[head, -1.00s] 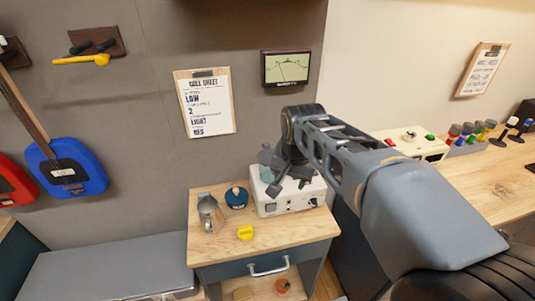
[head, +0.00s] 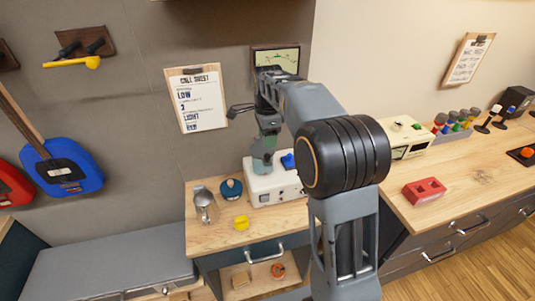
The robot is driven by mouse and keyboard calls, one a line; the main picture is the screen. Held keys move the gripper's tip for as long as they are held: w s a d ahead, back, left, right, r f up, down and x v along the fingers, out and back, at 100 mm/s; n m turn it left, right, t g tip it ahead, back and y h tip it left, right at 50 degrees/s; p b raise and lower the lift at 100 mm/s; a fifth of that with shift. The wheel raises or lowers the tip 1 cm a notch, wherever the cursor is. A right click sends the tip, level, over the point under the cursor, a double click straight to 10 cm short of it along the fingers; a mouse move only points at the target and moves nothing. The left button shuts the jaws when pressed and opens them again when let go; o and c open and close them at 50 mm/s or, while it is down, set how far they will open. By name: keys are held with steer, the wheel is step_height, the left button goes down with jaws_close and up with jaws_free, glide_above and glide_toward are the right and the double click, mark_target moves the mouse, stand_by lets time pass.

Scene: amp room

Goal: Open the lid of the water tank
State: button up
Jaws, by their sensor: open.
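The white machine (head: 262,184) stands at the back right of the small wooden cabinet top. A grey-green water tank (head: 263,161) rises at the left of its top. My gripper (head: 254,115) is directly above the tank, in front of the wall. It is open, with one dark finger spread out to the left and nothing seen held. The other finger overlaps the grey-green shape over the tank, so I cannot tell the lid's position or whether they touch. A blue piece (head: 287,160) shows on the machine's top, right of the tank.
The wall display (head: 277,57) is close behind my gripper. A red block (head: 424,190) lies on the right counter.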

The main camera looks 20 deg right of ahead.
mark_target(267, 154)
step_height(267, 154, down, 7)
steer(key=shift+f, duration=0.15)
stand_by(0.4)
jaws_close()
stand_by(0.3)
